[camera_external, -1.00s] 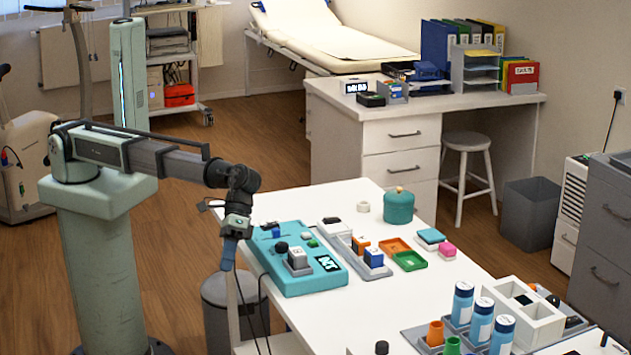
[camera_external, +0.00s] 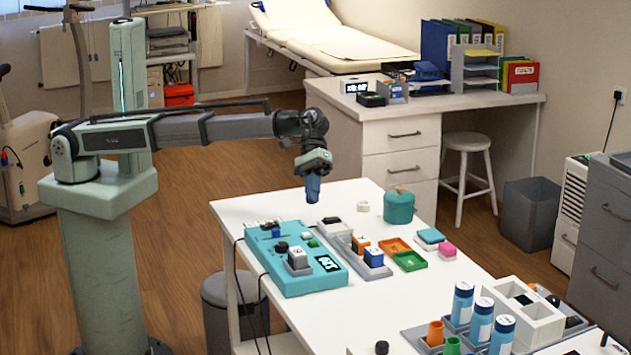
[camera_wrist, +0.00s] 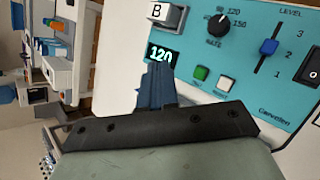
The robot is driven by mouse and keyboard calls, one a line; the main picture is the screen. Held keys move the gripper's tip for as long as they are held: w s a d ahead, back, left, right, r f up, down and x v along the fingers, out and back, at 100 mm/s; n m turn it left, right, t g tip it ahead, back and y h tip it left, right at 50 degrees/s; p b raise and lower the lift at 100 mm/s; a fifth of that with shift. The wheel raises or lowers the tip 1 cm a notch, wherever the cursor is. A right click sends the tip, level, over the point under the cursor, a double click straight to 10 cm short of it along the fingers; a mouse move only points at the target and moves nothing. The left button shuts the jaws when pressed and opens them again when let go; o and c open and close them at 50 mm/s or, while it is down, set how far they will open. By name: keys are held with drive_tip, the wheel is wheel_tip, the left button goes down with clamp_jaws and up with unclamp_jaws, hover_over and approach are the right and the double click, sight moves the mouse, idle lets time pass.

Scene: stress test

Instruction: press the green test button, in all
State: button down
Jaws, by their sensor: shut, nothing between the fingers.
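The teal test device (camera_external: 285,285) lies on the white table. Its small green button (camera_external: 313,243) also shows in the wrist view (camera_wrist: 200,75), next to a white button (camera_wrist: 222,86), below the black RATE knob (camera_wrist: 218,26). My gripper (camera_external: 313,201) points down and hangs above the device's upper right side, apart from it. In the wrist view its blue fingers (camera_wrist: 155,75) are together and empty, with the tips by the lit display reading 120 (camera_wrist: 160,53). The green button is uncovered, to the right of the fingers.
The panel also carries a blue LEVEL slider (camera_wrist: 269,47), a black rocker switch (camera_wrist: 314,66) and a white block marked B (camera_wrist: 165,15). A grey tray with orange and blue blocks (camera_external: 374,258) stands right of the device. A teal pot (camera_external: 398,208) stands behind it.

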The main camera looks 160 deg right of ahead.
drive_tip(key=shift+f, duration=0.15)
drive_tip(key=shift+f, duration=4.3)
drive_tip(key=shift+f, duration=0.85)
drive_tip(key=shift+r, duration=0.9)
drive_tip(key=shift+r, duration=2.5)
